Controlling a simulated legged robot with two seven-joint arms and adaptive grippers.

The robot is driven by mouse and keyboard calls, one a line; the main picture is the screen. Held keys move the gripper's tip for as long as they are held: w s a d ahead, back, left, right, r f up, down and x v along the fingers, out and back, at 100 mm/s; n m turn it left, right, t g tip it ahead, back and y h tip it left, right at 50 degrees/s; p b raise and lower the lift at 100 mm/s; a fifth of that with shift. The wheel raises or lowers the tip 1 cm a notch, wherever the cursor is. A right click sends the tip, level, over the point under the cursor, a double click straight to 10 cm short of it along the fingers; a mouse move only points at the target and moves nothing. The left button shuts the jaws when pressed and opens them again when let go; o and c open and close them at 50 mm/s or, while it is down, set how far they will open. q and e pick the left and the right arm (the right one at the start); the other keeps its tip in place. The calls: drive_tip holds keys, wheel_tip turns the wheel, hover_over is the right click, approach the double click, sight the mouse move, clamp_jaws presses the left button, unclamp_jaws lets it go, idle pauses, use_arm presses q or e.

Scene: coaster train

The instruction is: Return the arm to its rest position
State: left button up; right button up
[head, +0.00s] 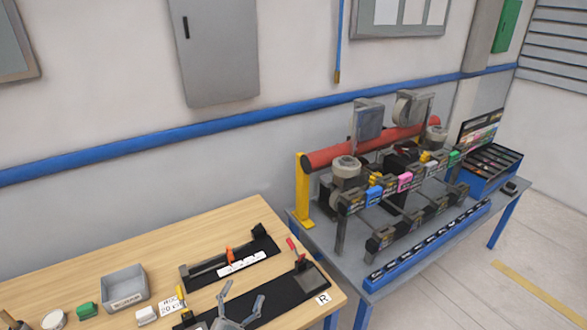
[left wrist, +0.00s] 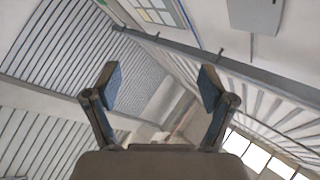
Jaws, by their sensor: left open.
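My left gripper (head: 242,300) is at the bottom edge of the head view, in front of the near black fixture (head: 283,297) on the wooden table (head: 190,238). Its two fingers are spread and nothing is between them. In the left wrist view the same gripper (left wrist: 160,88) is open and empty, with the ceiling and upper walls behind its fingers. It points away from the table. The left arm itself is mostly out of the head view. My right gripper is not seen.
A grey bin (head: 125,287), a green block (head: 87,310), a white block (head: 147,314) and a white round piece (head: 53,320) stand on the table's left. A far black fixture (head: 205,275) lies behind. A grey-topped machine bench (head: 365,265) stands to the right.

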use_arm(q)
drive_tip(key=s+a+f+n+g+y, duration=0.4)
drive_tip(key=a+f+y, duration=0.1)
drive_tip(key=f, duration=0.4)
drive_tip(key=s+a+f+n+g+y, duration=0.3)
drive_tip(key=a+f+n+g+y, duration=0.15)
drive_tip(key=f, duration=0.45)
drive_tip(key=s+f+g+h, duration=0.1)
drive_tip(key=s+f+g, duration=0.4)
drive_tip(key=s, duration=0.5)
drive_tip(key=s+f+g+h, duration=0.1)
drive_tip(key=s+f+g, duration=0.4)
drive_tip(key=s, duration=0.5)
wheel_tip(320, 180, down, 26)
drive_tip(key=s+a+f+g, duration=0.1)
drive_tip(key=s+a+f, duration=0.1)
drive_tip(key=s+f, duration=1.5)
drive_tip(key=shift+s+a+f, duration=0.2)
drive_tip(key=shift+s+a, duration=0.15)
drive_tip(key=shift+s, duration=0.7)
drive_tip(key=shift+c, duration=0.3)
